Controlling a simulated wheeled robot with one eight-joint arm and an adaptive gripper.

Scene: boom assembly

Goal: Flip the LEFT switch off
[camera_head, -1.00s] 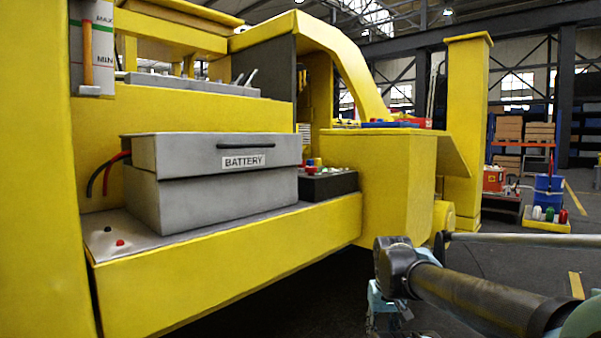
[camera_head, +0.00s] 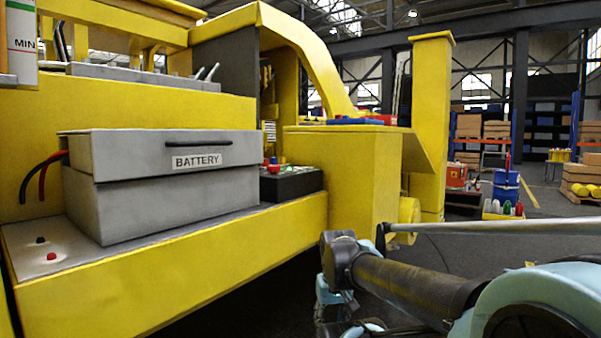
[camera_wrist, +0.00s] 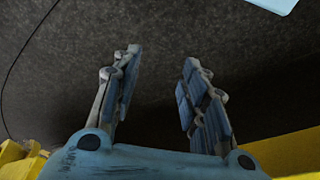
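Two small light levers (camera_head: 205,72), perhaps the switches, stand side by side and tilted at the right end of a grey panel (camera_head: 140,76) on the yellow machine, behind the battery box. They are too small to tell which setting each is in. The wrist view does not show them. My gripper (camera_wrist: 162,58) is open and empty in the wrist view, its two blue-grey fingers apart over dark floor. In the head view my arm is low at the right, in front of the machine and well away from the levers.
A grey battery box (camera_head: 150,205) with red and black cables sits on the machine's yellow ledge (camera_head: 180,275). A black box (camera_head: 290,186) with coloured buttons stands right of it. A yellow block (camera_head: 345,180) juts out beyond.

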